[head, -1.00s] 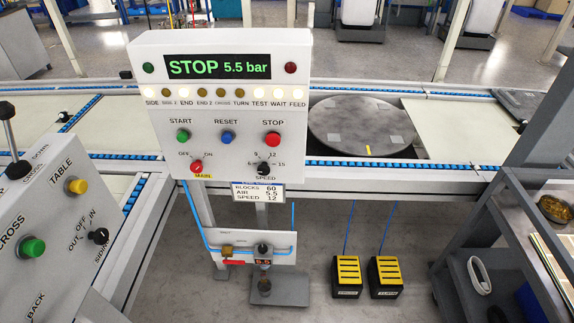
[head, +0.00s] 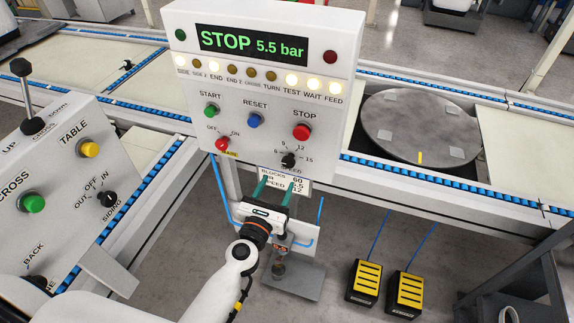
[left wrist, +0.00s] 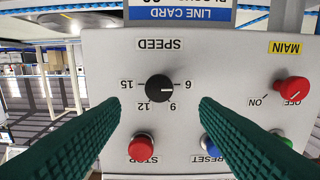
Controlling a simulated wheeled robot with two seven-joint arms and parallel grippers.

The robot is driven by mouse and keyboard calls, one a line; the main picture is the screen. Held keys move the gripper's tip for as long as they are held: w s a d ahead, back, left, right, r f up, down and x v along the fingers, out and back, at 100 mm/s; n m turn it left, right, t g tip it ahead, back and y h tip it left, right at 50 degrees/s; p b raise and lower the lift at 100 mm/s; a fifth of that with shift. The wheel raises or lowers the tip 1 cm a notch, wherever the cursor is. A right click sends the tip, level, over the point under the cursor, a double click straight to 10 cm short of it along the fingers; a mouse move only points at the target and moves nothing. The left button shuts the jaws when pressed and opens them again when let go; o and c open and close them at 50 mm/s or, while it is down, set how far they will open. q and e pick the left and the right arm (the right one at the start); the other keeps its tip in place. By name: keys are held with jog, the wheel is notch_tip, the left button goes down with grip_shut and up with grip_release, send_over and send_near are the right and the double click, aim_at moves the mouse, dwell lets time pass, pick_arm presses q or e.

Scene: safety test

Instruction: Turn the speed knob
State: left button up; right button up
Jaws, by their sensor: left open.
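The speed knob (head: 288,161) is a small black dial low on the white control panel (head: 340,110), below the red STOP button. In the left wrist view, upside down, the knob (left wrist: 159,88) shows whole, with marks 6, 9, 12 and 15. Its white pointer line lies on the side of the 6. My left gripper (head: 274,188) is open and empty, just below and in front of the knob. In the wrist view its green fingers reach up on both sides of the knob, apart from it. My right gripper is not in view.
The red STOP button (left wrist: 142,147), blue RESET button (head: 255,121) and red MAIN knob (head: 222,144) are close by. The line card (head: 297,177), partly behind my fingers, lists speed 12. A second panel (head: 60,165) stands left. Two yellow pedals (head: 367,281) are on the floor.

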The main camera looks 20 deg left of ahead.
aim_at(287, 164)
pick_arm(q)
jog(key=w, duration=0.7)
jog(key=shift+d, duration=0.2)
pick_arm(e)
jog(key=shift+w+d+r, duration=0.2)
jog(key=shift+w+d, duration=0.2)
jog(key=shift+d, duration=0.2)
pick_arm(q)
jog(key=c, duration=1)
